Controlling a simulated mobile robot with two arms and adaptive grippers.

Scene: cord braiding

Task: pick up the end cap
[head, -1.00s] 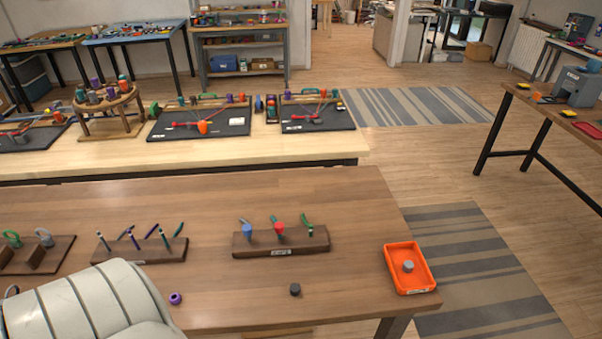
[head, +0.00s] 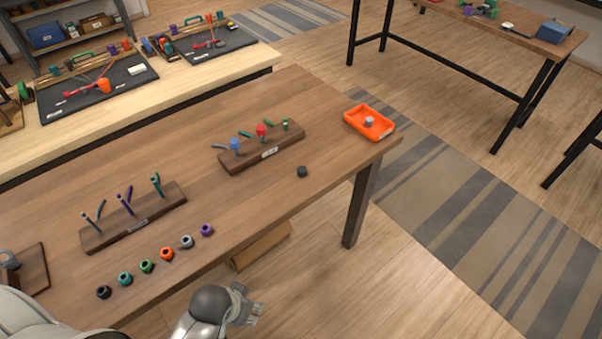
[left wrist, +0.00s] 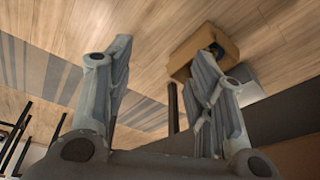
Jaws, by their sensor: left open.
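A small dark round cap (head: 302,171) sits on the wooden table near its front edge, right of the middle. A grey cylinder (head: 369,121) stands in the orange tray (head: 352,124) at the table's right end. I cannot tell which of the two is the end cap. My left gripper (head: 252,308) is off the table's front edge, below and left of the dark cap and well apart from it. The left wrist view shows its two fingers (left wrist: 161,52) spread with nothing between them. My right gripper is out of view.
Several coloured rings (head: 167,254) line the front left of the table. Two wooden racks with pegs (head: 262,148) (head: 134,217) stand behind. A cardboard box (head: 262,246) is on the floor below the table. The tabletop around the dark cap is clear.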

